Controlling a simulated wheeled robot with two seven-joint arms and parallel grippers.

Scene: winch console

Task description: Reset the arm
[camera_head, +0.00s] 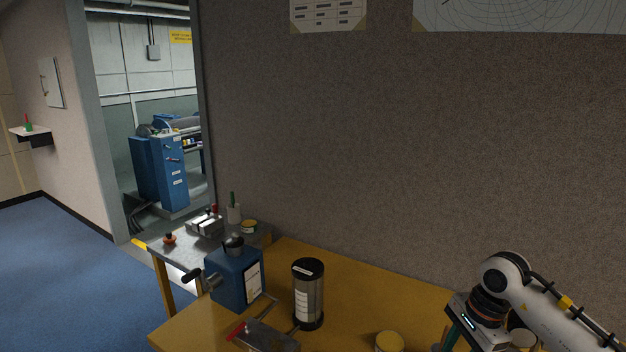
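My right arm comes in from the right side, and its gripper (455,335) points down over the right part of the yellow table (300,262). Its fingers run down to the bottom edge of the view, so I cannot tell whether they are open or shut. My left gripper is not in view. A blue winch console (160,170) with small knobs stands in the room beyond the doorway at left. No separate part clearly marked as an arm to reset shows.
On the table stand a blue box with a dark side handle (235,278), a black-capped cylinder (308,292), a metal box with a red part (263,337) and a yellow-topped tin (389,342). A grey side table (190,250) adjoins at left. Blue floor (60,270) is clear.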

